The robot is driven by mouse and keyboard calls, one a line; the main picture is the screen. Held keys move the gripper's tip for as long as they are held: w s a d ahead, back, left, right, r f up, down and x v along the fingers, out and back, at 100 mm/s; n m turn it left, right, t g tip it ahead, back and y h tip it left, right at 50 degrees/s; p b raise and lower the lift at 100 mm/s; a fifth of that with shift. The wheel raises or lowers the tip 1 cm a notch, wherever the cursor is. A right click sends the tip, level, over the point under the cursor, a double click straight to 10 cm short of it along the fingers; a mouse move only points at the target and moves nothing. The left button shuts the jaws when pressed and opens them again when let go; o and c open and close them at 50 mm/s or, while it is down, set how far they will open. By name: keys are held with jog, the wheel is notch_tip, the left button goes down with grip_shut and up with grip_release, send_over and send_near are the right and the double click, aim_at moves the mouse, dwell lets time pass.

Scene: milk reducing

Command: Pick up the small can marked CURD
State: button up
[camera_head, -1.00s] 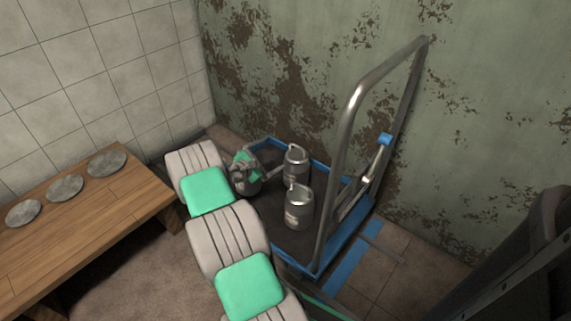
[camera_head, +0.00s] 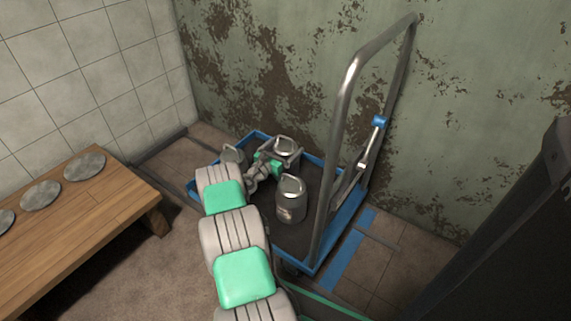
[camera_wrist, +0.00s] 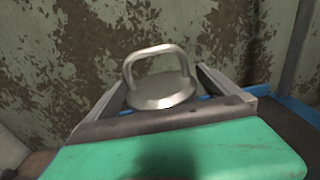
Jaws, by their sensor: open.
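Several small metal cans stand on the trolley. The back can (camera_head: 285,146) has a round lid with a loop handle, and its lower part is partly hidden by my gripper (camera_head: 284,157). In the wrist view the lid of a can (camera_wrist: 162,92) shows between the two spread fingers of my gripper (camera_wrist: 163,75). The jaws are open around it, and gaps show on both sides. A front can (camera_head: 291,203) stands upright nearer the handle, clear of the gripper. A left can (camera_head: 233,156) is partly hidden behind my arm. I cannot read CURD on any can.
The blue-edged trolley (camera_head: 331,234) has a tall metal push handle (camera_head: 340,130) on its right. A wooden bench (camera_head: 85,215) with metal discs stands left. Walls close in behind. A dark structure (camera_head: 500,235) is at the right. Bare floor lies between bench and trolley.

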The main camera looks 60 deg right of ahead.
jog(key=shift+c, duration=0.3)
jog(key=c, duration=1.8)
jog(key=shift+r, duration=0.25)
jog(key=shift+c, duration=0.2)
